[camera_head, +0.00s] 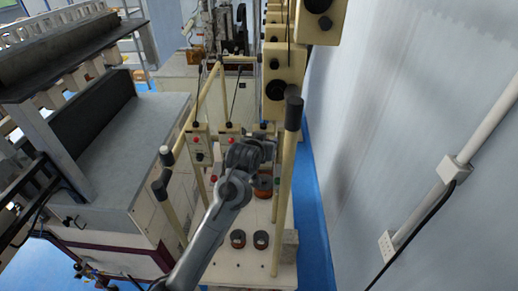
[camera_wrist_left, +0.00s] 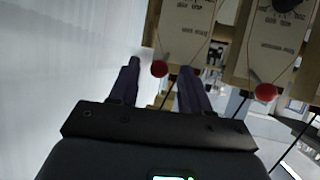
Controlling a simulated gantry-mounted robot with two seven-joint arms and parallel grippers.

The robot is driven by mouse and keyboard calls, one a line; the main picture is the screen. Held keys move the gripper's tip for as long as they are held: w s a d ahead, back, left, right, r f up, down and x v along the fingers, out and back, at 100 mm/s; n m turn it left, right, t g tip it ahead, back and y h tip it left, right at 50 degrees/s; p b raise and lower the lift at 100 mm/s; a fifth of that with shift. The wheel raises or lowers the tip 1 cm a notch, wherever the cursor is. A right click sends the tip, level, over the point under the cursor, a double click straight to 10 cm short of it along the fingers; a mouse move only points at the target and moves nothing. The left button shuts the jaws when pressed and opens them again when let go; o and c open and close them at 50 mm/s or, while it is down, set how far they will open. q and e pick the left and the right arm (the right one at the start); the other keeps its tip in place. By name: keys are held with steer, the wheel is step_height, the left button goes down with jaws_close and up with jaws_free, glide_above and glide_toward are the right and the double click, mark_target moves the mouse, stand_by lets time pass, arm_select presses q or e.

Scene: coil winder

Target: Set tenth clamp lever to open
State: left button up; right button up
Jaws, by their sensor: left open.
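In the left wrist view, a red ball knob (camera_wrist_left: 159,68) shows at the lower edge of a cream panel, between the two fingertips of my left gripper (camera_wrist_left: 161,70). The gripper is open; I cannot tell whether the ball lies between the fingers in depth or beyond them. A second red ball knob (camera_wrist_left: 265,92) is to the right, under another panel with a dark dial. In the head view my left arm reaches in from the bottom, with the left gripper (camera_head: 262,148) at the winder's cream frame; its fingertips are unclear. I cannot tell which knob belongs to the tenth clamp lever.
A cream upright post with a black cap (camera_head: 293,114) stands just right of my arm. Copper-coloured coils (camera_head: 261,240) sit on the white base below. Cream boxes with black knobs (camera_head: 283,67) line the back. A grey cabinet (camera_head: 110,150) is left; the wall is right.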

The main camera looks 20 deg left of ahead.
arm_select(q)
steer(key=b+v, duration=0.2)
steer(key=v, duration=0.6)
steer(key=shift+s, duration=0.25)
steer(key=s+f+g, duration=0.2)
steer(key=s+f, duration=0.3)
steer(key=f, duration=0.4)
steer(key=s+f+g, duration=0.2)
steer(key=s+f, duration=0.3)
steer(key=f, duration=0.4)
steer(key=s+f+g, duration=0.2)
steer(key=s+f, duration=0.3)
steer(key=f, duration=0.5)
steer(key=s+f+m+g, duration=0.1)
steer(key=s+f+g, duration=0.4)
steer(key=s, duration=1.3)
steer(key=shift+s+a+r+m+t+h, duration=0.15)
steer(key=shift+s+r+m+t, duration=0.3)
steer(key=shift+s, duration=0.35)
steer(key=shift+s+a+r+m+t+h, duration=0.1)
steer(key=shift+s+r+m+t, duration=0.1)
steer(key=shift+s+r, duration=0.5)
steer(key=shift+s+a+r+m+t+h, duration=0.15)
steer(key=shift+s+r+m+t, duration=0.2)
steer(key=shift+s, duration=0.6)
